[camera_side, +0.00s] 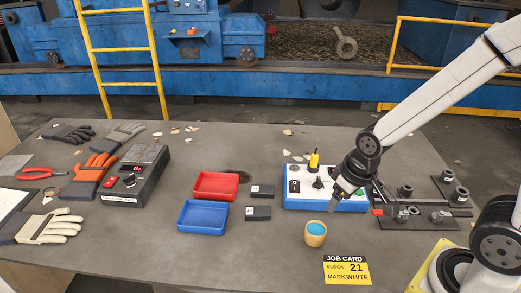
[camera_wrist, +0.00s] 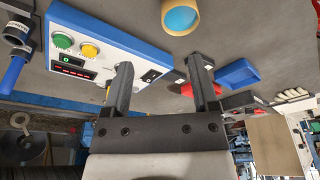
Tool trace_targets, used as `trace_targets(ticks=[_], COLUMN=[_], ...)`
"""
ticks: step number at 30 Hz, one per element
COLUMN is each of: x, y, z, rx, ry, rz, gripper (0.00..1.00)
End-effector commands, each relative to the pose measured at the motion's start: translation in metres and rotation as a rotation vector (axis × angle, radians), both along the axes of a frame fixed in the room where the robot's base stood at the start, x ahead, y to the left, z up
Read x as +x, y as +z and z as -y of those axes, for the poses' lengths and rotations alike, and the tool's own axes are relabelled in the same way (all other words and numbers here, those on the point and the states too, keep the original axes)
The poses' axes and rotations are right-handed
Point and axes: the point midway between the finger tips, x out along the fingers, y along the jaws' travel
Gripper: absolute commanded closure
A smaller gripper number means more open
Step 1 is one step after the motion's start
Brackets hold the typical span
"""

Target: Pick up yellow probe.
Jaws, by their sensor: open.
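The yellow probe (camera_side: 314,160) stands upright on the white-topped blue control box (camera_side: 293,201), near its back edge. It has a dark tip on top. In the wrist view a sliver of yellow shows beside the left finger, but I cannot tell whether it is the probe. My gripper (camera_side: 334,203) is over the box's front edge, to the right of and in front of the probe, apart from it. In the wrist view my gripper (camera_wrist: 160,68) has its two fingers spread with nothing between them. The box (camera_wrist: 100,20) shows beside and behind the left finger.
A wooden cup with a blue top (camera_side: 315,234) stands in front of the box; it also shows in the wrist view (camera_wrist: 180,16). Red (camera_side: 214,185) and blue (camera_side: 202,217) trays and two black blocks (camera_side: 258,213) lie left. A pipe fixture (camera_side: 425,205) is right.

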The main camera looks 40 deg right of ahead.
Motion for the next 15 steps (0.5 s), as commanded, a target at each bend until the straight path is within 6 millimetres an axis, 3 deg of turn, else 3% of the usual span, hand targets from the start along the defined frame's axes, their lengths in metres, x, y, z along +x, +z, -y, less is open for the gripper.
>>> trace_targets(ticks=[8, 15], x=[0.004, 0.026], y=[0.001, 0.005], z=[0.001, 0.010], rx=[-0.006, -0.044], ry=[0.020, 0.165], rz=[-0.002, -0.024], gripper=[0.24, 0.24])
